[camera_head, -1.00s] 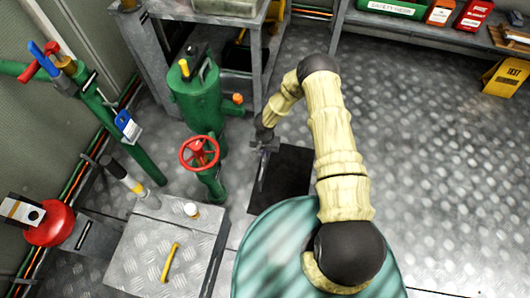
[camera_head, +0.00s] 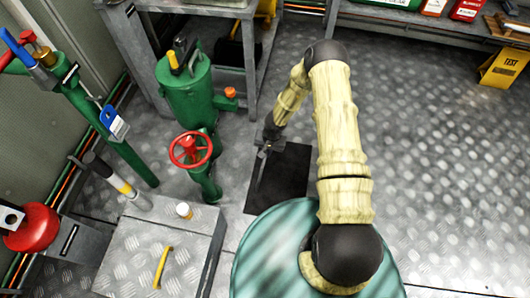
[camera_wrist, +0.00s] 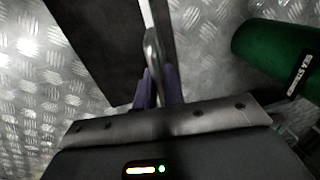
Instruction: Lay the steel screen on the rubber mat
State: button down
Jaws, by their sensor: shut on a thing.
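The black rubber mat (camera_head: 290,178) lies flat on the tread-plate floor in the head view. It also shows as a dark sheet in the wrist view (camera_wrist: 105,40). My gripper (camera_head: 266,148) is over the mat's far left part, pointing down. In the wrist view its two purple fingers (camera_wrist: 160,88) are shut on a narrow grey metal piece with a rounded end, which I take to be the steel screen (camera_wrist: 153,50). Most of the screen is hidden or seen edge-on. I cannot tell whether it touches the mat.
A green vessel (camera_head: 185,95) and a red handwheel (camera_head: 190,150) on a green pipe stand left of the mat. A grey tread-plate box (camera_head: 150,250) is at front left. A metal bench (camera_head: 125,40) stands behind. The floor to the right (camera_head: 440,180) is clear.

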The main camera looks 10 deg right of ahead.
jog(key=shift+s+d+f+y+b, duration=0.3)
jog(key=shift+d+f+b, duration=0.3)
jog(key=shift+b, duration=1.5)
jog(key=s+d+f+t+y+b, duration=0.1)
jog(key=d+f+y+b, duration=0.3)
jog(key=f+b, duration=0.1)
jog(key=s+d+f+t+y+b, duration=0.1)
jog(key=d+f+y+b, duration=0.3)
jog(key=f+b, duration=0.2)
jog(key=s+d+f+t+y+b, duration=0.2)
jog(key=d+f+y+b, duration=0.2)
jog(key=b, duration=0.4)
jog(key=shift+s+d+f+y+b, duration=0.1)
jog(key=shift+d+f+y+b, duration=0.2)
jog(key=shift+d+f, duration=0.35)
jog(key=shift+a, duration=0.1)
dwell(0.8)
jog(key=c, duration=1.4)
grip_release()
